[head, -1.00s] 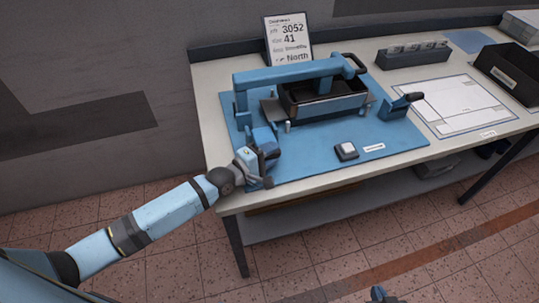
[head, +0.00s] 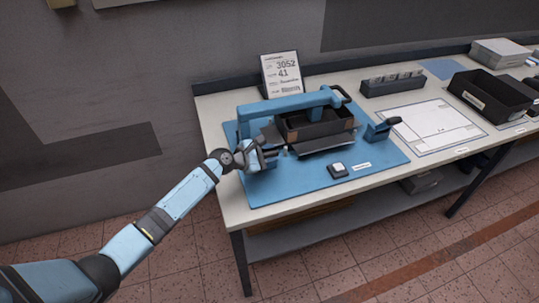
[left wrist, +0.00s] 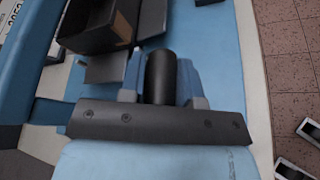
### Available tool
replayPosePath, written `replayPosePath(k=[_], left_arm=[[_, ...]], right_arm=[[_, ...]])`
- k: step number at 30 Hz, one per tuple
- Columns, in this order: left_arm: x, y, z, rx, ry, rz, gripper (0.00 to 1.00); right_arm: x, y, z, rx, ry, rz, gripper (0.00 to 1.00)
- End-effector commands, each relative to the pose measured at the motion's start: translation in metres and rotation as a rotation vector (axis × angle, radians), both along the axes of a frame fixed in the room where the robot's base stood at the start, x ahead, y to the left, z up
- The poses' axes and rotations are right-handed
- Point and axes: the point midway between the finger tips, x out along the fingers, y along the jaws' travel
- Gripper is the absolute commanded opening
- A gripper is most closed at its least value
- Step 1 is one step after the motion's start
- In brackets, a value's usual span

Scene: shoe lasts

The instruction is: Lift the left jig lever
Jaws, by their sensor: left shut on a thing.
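The blue jig (head: 282,105) stands on a blue mat (head: 300,180) on the bench, with a black box (head: 318,120) under its arm. My left gripper (head: 264,156) is at the jig's left front side, where it hides most of the left lever in the head view. In the left wrist view the lever's black round handle (left wrist: 160,78) lies between my left fingers (left wrist: 168,99), which are shut on it. The right lever (head: 384,128), blue with a black knob, stands apart on the right side of the mat. My right gripper is not in view.
A small button box (head: 338,170) sits at the mat's front. A number card (head: 282,75) stands behind the jig. A white sheet (head: 432,128), a grey rack (head: 392,82) and a black bin (head: 490,97) are to the right.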

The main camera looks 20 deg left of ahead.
Motion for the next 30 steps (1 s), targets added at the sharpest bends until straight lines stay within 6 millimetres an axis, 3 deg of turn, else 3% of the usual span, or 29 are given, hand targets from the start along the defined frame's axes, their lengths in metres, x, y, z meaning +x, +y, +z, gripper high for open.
replayPosePath(k=[1,6,26,27,30], left_arm=[[-0.0019,-0.0007,-0.0014,-0.016,0.039,-0.004,0.0],[0.0016,0.0022,0.0,-0.056,0.101,-0.004,0.0],[0.0053,0.0053,0.0002,-0.084,0.145,-0.004,0.0],[0.0053,0.0055,0.0003,-0.084,0.145,-0.004,0.39],[0.0059,0.0056,0.0015,-0.084,0.141,-0.003,0.57]], right_arm=[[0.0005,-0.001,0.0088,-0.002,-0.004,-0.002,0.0],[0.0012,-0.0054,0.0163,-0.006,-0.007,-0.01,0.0],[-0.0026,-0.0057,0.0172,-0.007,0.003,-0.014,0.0],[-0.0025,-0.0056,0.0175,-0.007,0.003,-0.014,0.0],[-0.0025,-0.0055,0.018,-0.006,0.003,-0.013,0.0]])
